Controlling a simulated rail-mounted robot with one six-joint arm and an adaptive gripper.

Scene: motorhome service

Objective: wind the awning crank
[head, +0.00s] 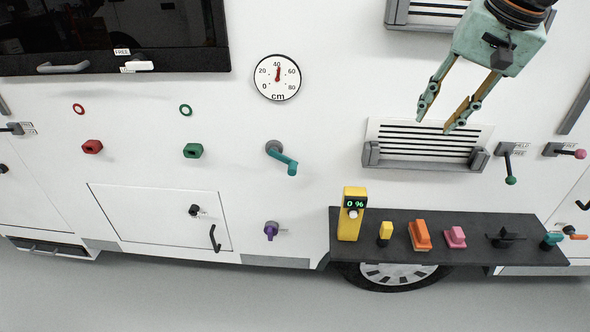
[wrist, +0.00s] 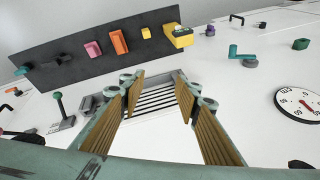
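A teal crank (head: 282,160) on a grey round hub sticks out of the white motorhome wall in the head view, with its arm slanting down to the right. It also shows in the wrist view (wrist: 242,58) at the upper right. A round dial (head: 277,77) marked cm is above the crank, its red needle near 40; it shows at the right edge of the wrist view (wrist: 299,104). My gripper (head: 440,118) is open and empty, up and to the right of the crank, clear of it, in front of a slatted vent (head: 425,144).
A dark shelf (head: 375,222) below right carries a yellow meter (head: 351,213) reading 0 % and several coloured pieces. A purple knob (head: 270,230) is below the crank. A green knob (head: 193,150) is to its left. Levers (head: 508,160) stand at the right. Wall around the crank is clear.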

